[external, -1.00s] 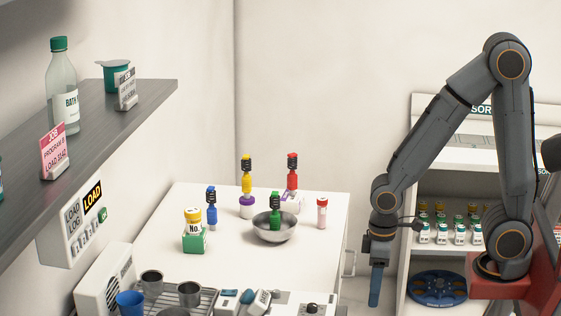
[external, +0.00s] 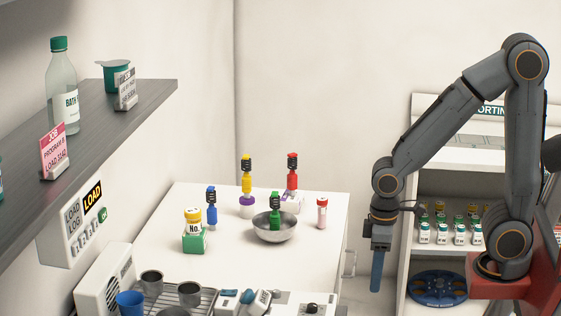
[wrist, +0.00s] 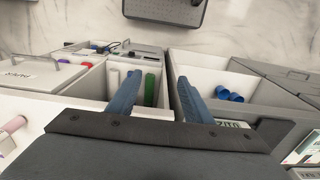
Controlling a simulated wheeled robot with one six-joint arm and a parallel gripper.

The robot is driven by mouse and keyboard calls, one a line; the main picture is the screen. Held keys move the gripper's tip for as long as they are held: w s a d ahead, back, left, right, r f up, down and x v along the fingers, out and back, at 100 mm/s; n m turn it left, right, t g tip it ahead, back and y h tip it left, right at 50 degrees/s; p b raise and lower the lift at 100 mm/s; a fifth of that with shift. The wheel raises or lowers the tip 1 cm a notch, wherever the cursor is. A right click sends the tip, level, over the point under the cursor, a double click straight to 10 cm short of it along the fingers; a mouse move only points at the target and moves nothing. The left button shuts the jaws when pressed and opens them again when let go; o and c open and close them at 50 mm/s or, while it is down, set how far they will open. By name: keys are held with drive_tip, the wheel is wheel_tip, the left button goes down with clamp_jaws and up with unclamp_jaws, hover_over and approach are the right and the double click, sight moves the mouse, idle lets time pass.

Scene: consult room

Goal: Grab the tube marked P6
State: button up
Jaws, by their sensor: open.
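No P6 mark is legible in either view. A small tube (external: 322,214) with a red cap and pale pink body stands upright on the white table, right of the metal bowl; any mark on it is too small to read. My gripper (external: 376,284) hangs pointing down, right of the table and apart from the tube. A pinkish object at the left edge cannot be identified.
The metal bowl (external: 274,229) and several coloured-topped items stand on the table (external: 170,235). A shelf unit (external: 410,185) with rows of small bottles and a blue reel (external: 438,287) is behind my arm. Blue round pieces (wrist: 228,95) lie in a right-hand bin.

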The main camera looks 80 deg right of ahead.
wheel_tip(320, 180, up, 12)
drive_tip(key=r, duration=0.1)
drive_tip(key=t+h+b, duration=0.2)
drive_tip(key=t+h, duration=0.1)
drive_tip(key=t, duration=1.1)
hover_over(321, 198)
wheel_tip(321, 198, down, 3)
drive_tip(key=shift+a+f+m, duration=0.1)
drive_tip(key=shift+f+m, duration=0.05)
drive_tip(key=shift+m, duration=0.25)
drive_tip(key=s+r+t+y, duration=0.2)
drive_tip(key=s+t+y, duration=0.1)
drive_tip(key=s, duration=0.1)
drive_tip(key=shift+n+t, duration=0.3)
wheel_tip(321, 198, down, 10)
drive_tip(key=shift+s, duration=0.15)
drive_tip(key=shift+f, duration=0.25)
drive_tip(key=shift+w, duration=0.3)
drive_tip(key=shift+w+p, duration=0.6)
drive_tip(key=shift+w, duration=3)
drive_tip(key=shift+c, duration=0.4)
